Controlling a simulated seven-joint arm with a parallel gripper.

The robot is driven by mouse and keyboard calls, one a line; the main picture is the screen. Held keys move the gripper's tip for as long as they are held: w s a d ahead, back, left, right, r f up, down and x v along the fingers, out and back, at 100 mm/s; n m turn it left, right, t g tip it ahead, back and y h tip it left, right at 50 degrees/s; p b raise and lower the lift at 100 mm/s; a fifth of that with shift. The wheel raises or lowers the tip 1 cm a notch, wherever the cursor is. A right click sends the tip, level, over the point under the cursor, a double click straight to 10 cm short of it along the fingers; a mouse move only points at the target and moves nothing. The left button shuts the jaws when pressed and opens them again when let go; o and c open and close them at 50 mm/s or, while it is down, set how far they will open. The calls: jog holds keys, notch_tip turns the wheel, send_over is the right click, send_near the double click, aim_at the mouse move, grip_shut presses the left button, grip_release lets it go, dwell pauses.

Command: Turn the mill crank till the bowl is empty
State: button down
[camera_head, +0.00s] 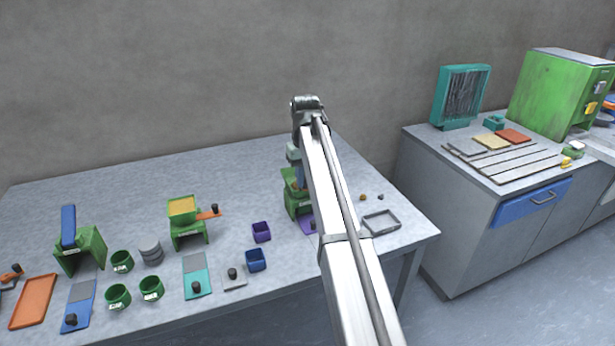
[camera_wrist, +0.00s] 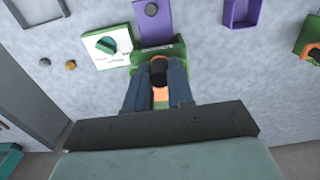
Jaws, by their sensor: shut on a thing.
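My gripper (camera_wrist: 158,88) is shut on the black knob (camera_wrist: 158,70) of an orange crank (camera_wrist: 160,94), with one blue-grey finger on each side. The crank belongs to a green mill (camera_wrist: 125,103), which stands mostly behind my arm in the head view (camera_head: 289,193). The bowl of this mill and its contents are hidden by my gripper and arm. A second green mill (camera_head: 188,232) stands further left with a yellow-filled square bowl (camera_head: 182,207) and an orange crank (camera_head: 207,215) with a black knob. A third green mill (camera_head: 88,250) has a tall blue part on top.
A purple slide (camera_wrist: 154,30) and a white box with a green dial (camera_wrist: 107,47) lie close to the gripped mill. Purple (camera_head: 261,232) and blue (camera_head: 256,260) cups, several green cups (camera_head: 151,288) and a grey frame (camera_head: 381,222) stand around. The back of the table is clear.

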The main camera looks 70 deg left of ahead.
jog(key=shift+s+a, duration=0.1)
jog(key=shift+s+a, duration=0.25)
jog(key=shift+s, duration=0.5)
jog(key=shift+s+a, duration=0.85)
jog(key=shift+a, duration=0.25)
jog(key=shift+s+a, duration=0.2)
jog(key=shift+a, duration=1.1)
jog(key=shift+a, duration=0.1)
